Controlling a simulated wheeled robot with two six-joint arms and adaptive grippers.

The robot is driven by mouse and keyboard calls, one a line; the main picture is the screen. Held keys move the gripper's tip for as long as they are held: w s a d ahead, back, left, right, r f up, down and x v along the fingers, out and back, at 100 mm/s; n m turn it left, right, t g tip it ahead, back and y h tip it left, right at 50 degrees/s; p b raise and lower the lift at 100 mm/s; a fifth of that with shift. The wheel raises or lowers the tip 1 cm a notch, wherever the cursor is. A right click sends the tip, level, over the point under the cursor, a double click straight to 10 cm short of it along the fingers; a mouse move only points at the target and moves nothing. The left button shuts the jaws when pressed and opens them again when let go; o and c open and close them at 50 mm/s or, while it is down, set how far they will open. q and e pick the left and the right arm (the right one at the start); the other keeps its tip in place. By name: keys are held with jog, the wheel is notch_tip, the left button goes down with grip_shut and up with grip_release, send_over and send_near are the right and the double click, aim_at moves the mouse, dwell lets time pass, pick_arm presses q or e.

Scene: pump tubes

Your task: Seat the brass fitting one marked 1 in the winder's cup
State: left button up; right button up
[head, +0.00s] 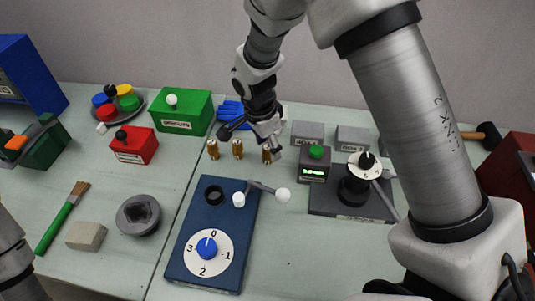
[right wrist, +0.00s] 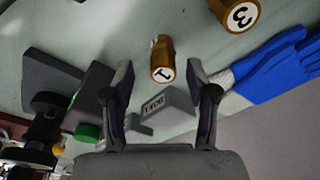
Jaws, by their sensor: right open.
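The brass fitting marked 1 (right wrist: 163,55) stands upright on the table; in the head view it appears to be the rightmost brass fitting (head: 267,156). My right gripper (head: 250,140) is open and empty above the row of fittings. In the right wrist view, fitting 1 shows between and beyond the open fingers (right wrist: 160,75), with no contact visible. A dark, empty-looking round cup (head: 206,189) stands on a blue board (head: 190,225) with a numbered dial (head: 208,251). I cannot tell whether this board is the winder. My left gripper is out of view.
Fitting 3 (right wrist: 238,10) and another brass fitting (head: 213,150) stand nearby. Blue gloves (head: 230,110) and grey boxes (head: 307,133) lie behind. A white-knobbed lever (head: 262,188) lies by the cup. A dark device with a dial (head: 355,190) stands right.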

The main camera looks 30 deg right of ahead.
aim_at(268, 147)
jog(key=f, duration=0.4)
jog(key=shift+w+d+f, duration=0.1)
jog(key=shift+w+d, duration=0.2)
jog(key=shift+d, duration=0.05)
jog(key=shift+s, duration=0.15)
grip_shut()
notch_tip(268, 147, up, 10)
jog(key=shift+r, duration=0.1)
